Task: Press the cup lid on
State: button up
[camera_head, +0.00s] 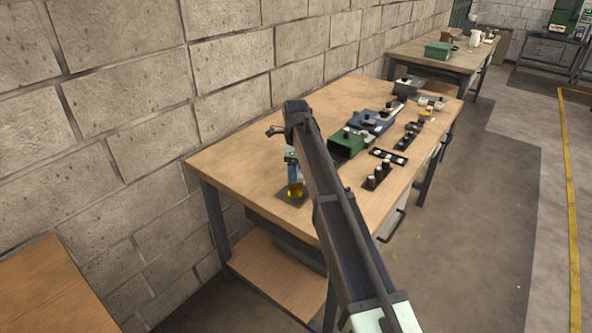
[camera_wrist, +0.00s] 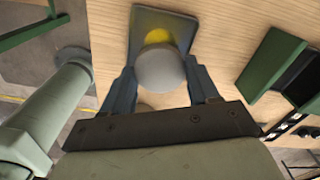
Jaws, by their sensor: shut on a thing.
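A yellow cup (camera_head: 295,190) stands on a dark square mat (camera_head: 283,199) near the left front edge of the workbench. In the wrist view the cup (camera_wrist: 157,35) shows yellow beyond a round grey lid (camera_wrist: 160,70), and the mat (camera_wrist: 143,16) lies beneath. My gripper (camera_head: 294,172) points down directly over the cup. In the wrist view its two blue fingers lie on either side of the lid, shut on it. The lid overlaps the cup in that view; I cannot tell whether it is seated. The lid is not clear in the head view.
A green box (camera_head: 345,146), a blue case (camera_head: 371,122) and small dark holders with knobs (camera_head: 376,176) stand to the right on the workbench (camera_head: 245,160). A block wall runs behind. The bench left of the cup is clear.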

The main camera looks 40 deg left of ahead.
jog(key=o, duration=1.3)
jog(key=shift+r, duration=0.15)
jog(key=shift+r, duration=3.35)
grip_shut()
jog(key=shift+f, duration=2.9)
